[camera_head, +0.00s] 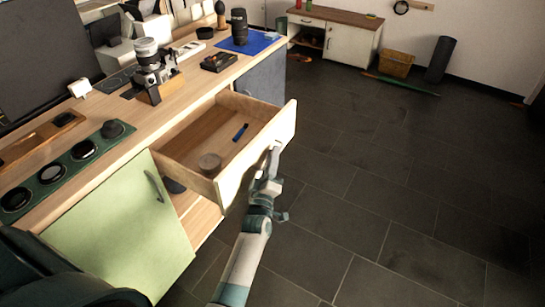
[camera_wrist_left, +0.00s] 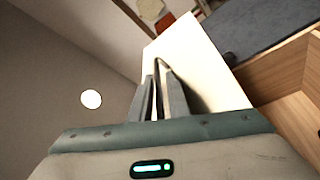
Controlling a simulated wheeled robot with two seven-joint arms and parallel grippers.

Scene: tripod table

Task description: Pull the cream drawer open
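The cream drawer (camera_head: 285,124) stands well out from the wooden desk, its inside in plain view. My left gripper (camera_head: 273,152) is at the handle on the drawer front. In the wrist view, the fingers (camera_wrist_left: 160,98) are close together on either side of the thin dark handle (camera_wrist_left: 161,66). The fingers partly hide the handle. My right gripper is not in view.
A green cabinet door (camera_head: 115,225) is left of the drawer, below the desktop. A camera (camera_head: 150,62), a black lens (camera_head: 239,27) and a blue mat (camera_head: 255,42) lie on the desktop. The dark tiled floor to the right is clear.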

